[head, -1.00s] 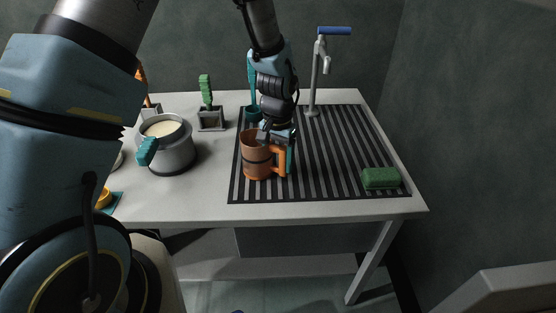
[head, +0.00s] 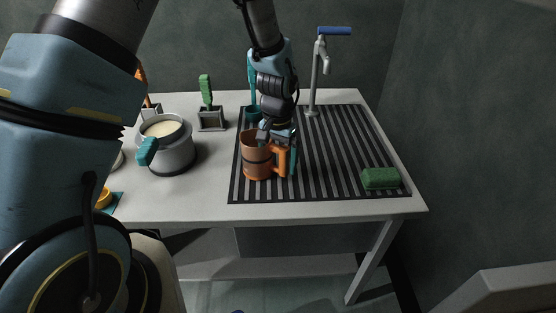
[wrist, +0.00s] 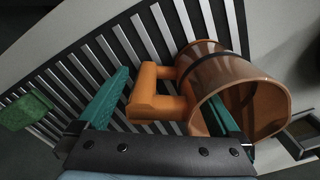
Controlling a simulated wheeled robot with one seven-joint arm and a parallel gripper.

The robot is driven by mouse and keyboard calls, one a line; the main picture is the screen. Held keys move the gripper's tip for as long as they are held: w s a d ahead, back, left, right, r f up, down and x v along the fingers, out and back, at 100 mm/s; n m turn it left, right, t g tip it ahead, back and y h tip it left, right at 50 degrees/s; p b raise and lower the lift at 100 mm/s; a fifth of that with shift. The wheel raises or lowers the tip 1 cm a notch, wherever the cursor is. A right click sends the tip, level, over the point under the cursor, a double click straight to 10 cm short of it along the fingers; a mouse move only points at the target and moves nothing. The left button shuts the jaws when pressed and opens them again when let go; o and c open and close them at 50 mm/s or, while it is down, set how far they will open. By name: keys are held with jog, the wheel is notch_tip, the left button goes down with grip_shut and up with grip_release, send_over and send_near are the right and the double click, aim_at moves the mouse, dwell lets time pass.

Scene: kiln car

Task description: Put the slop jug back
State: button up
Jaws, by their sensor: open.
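The slop jug (head: 256,162) is orange-brown with a dark band and a blocky orange handle (head: 280,158). It stands upright on the dark slatted drain mat (head: 335,150), near the mat's left edge, its handle to the right. My gripper (head: 277,160) is open over it from above. One teal finger is just right of the handle, apart from it. In the wrist view, the handle (wrist: 155,95) lies between the two fingers (wrist: 163,85), and the other finger reaches into the mouth of the jug (wrist: 262,95). The head view hides that finger.
A grey pot (head: 172,155) with pale contents stands left of the mat. A green brush in a grey holder (head: 211,121) is behind it. A tap (head: 314,80) rises at the back, and a green sponge (head: 380,178) lies front right. The mat's middle is clear.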

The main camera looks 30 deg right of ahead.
aim_at(278, 147)
jog(key=shift+r+p, duration=2.7)
jog(key=shift+r, duration=1.25)
notch_tip(278, 147, up, 11)
jog(key=b, duration=0.3)
jog(key=shift+f, duration=0.1)
jog(key=w+a+n, duration=0.3)
jog(key=a, duration=0.6)
jog(key=w+a+n, duration=0.2)
jog(key=a, duration=0.7)
jog(key=s+a+n, duration=0.1)
jog(key=a+n, duration=0.1)
jog(key=a, duration=0.6)
jog(key=s+a+n+t, duration=0.1)
jog(key=s+a+n, duration=0.1)
jog(key=a, duration=0.5)
jog(key=shift+s+a+f+n+t, duration=0.15)
jog(key=shift+s+a+n+t, duration=0.15)
jog(key=shift+a+n, duration=0.15)
